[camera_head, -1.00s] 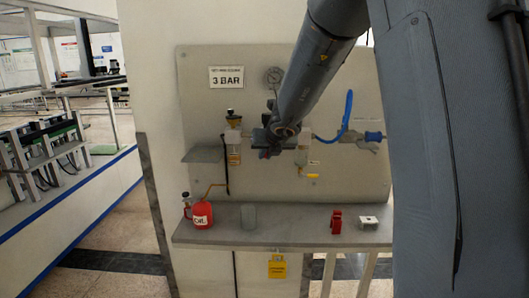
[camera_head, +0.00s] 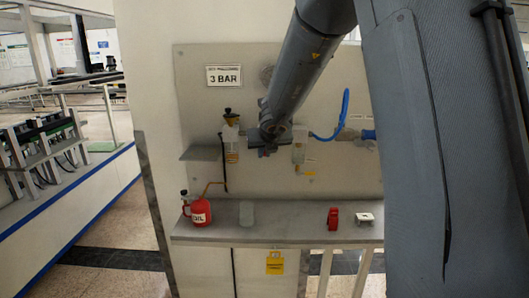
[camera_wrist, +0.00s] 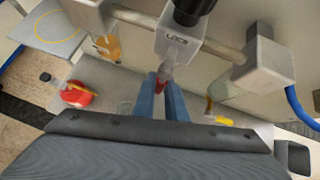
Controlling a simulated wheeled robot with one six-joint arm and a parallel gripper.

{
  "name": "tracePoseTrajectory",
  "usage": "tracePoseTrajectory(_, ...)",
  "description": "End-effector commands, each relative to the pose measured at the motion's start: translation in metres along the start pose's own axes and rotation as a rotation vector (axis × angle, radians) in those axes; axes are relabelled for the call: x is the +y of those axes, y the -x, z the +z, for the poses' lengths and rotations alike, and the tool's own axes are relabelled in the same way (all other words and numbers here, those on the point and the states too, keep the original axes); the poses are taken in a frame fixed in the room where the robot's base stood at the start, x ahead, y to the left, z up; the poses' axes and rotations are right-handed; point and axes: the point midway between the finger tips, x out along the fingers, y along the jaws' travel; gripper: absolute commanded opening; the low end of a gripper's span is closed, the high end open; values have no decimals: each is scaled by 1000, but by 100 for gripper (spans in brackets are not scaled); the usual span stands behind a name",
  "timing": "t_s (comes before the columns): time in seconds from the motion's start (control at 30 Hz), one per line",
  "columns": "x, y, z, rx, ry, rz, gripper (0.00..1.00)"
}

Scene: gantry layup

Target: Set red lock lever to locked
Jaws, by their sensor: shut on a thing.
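The red lock lever (camera_wrist: 161,84) shows only as a small patch of red between my blue fingers in the wrist view; most of it is hidden by them. Above it is a pale block (camera_wrist: 180,42) with a label that seems to read LOCK, with a dark knob on top. My gripper (camera_wrist: 164,80) is shut on the lever, just below this block. In the head view, my gripper (camera_head: 265,151) is in front of the wall panel, with a bit of red at its tip. The lever's exact angle cannot be told.
A yellow handle (camera_wrist: 219,121) hangs to the right of my fingers, below another pale block (camera_wrist: 263,66). Below, a shelf (camera_head: 290,236) carries a red oil can (camera_head: 201,212), a clear cup (camera_head: 246,213), a red part (camera_head: 333,219) and a white block (camera_head: 365,218).

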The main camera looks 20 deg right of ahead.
Motion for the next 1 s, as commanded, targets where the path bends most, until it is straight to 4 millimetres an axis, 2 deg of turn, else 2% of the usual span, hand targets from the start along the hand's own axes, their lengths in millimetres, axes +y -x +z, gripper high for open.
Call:
tracePoseTrajectory(0.43, 1, 0, 1, -1, 5, 0, 0)
tracePoseTrajectory(0.47, 1, 0, 1, -1, 5, 0, 13)
tracePoseTrajectory(0.57, 1, 0, 1, -1, 4, 0, 29)
tracePoseTrajectory(0.87, 0, 1, 0, 0, 3, -1, 29)
tracePoseTrajectory(1.0, 0, 15, 1, 0, 3, -1, 29)
